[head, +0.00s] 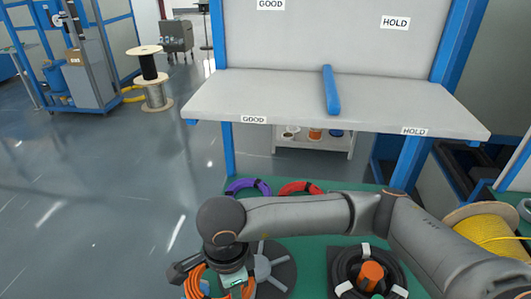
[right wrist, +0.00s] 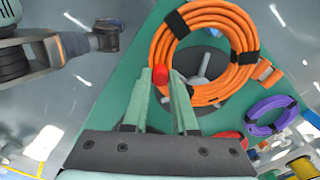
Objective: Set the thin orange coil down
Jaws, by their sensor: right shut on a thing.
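The thin orange coil (right wrist: 228,22), with black bands around it, is in the right wrist view, over a dark round spoked stand (right wrist: 208,68). Part of it shows at the bottom of the head view (head: 193,285), partly covered by my right wrist. My right gripper (right wrist: 164,82) is shut on the coil's near side; the exact contact is partly hidden. A small red piece (right wrist: 160,75) shows by its fingertips. I cannot tell whether the coil touches the stand. My left arm's end (right wrist: 105,35) shows at the upper left of the right wrist view; its finger opening is unclear.
A purple coil (head: 240,185) and a red coil (head: 300,187) lie on the green surface (head: 312,250) beyond. A grey shelf (head: 290,95) labelled GOOD and HOLD has a blue divider (head: 331,90). A yellow spool (head: 490,230) is far right.

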